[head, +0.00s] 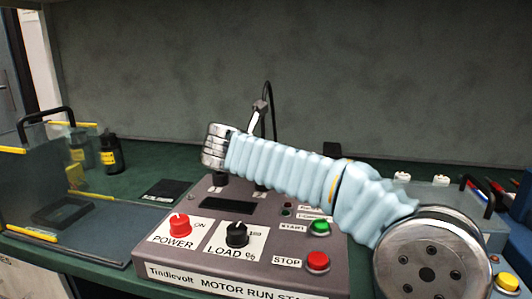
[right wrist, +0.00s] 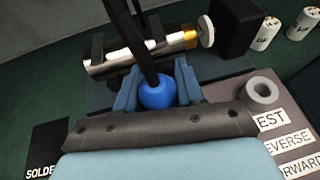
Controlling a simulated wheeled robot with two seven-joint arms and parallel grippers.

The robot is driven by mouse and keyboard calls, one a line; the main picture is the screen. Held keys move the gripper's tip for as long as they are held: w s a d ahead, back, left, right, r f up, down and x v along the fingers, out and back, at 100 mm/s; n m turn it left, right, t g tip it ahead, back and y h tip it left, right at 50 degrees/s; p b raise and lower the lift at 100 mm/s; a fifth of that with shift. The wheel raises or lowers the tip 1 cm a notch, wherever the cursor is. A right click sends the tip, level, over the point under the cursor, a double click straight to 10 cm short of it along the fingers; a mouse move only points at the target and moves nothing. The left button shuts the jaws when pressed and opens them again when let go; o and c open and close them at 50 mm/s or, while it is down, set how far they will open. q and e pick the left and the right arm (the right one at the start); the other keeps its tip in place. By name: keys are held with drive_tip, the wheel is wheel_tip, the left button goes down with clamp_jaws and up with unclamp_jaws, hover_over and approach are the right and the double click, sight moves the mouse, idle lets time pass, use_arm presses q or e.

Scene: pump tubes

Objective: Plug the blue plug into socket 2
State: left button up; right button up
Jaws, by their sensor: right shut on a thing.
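The blue plug (right wrist: 158,93) is a rounded blue body with a thick black cable (right wrist: 135,40) rising from it in the right wrist view. My right gripper (right wrist: 156,82) has its two grey-blue fingers on either side of the plug and is shut on it. In the head view my right arm reaches in from the right over the motor run station (head: 200,262); its fingers and the plug are hidden there. The black cable (head: 268,100) loops up behind the arm. My left gripper is not in view.
The station has a red POWER knob (head: 180,225), a black LOAD knob (head: 237,234), a green start button (head: 320,227) and a red stop button (head: 318,261). A silver cylinder (right wrist: 105,66) lies near the gripper. A black bottle (head: 111,153) stands at left.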

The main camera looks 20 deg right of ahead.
idle(0.3)
drive_tip(key=shift+p, duration=0.35)
idle(0.5)
drive_tip(key=shift+p, duration=0.35)
drive_tip(key=shift+f+b, duration=1.05)
drive_tip(key=shift+f, duration=0.95)
drive_tip(key=o, duration=1.1)
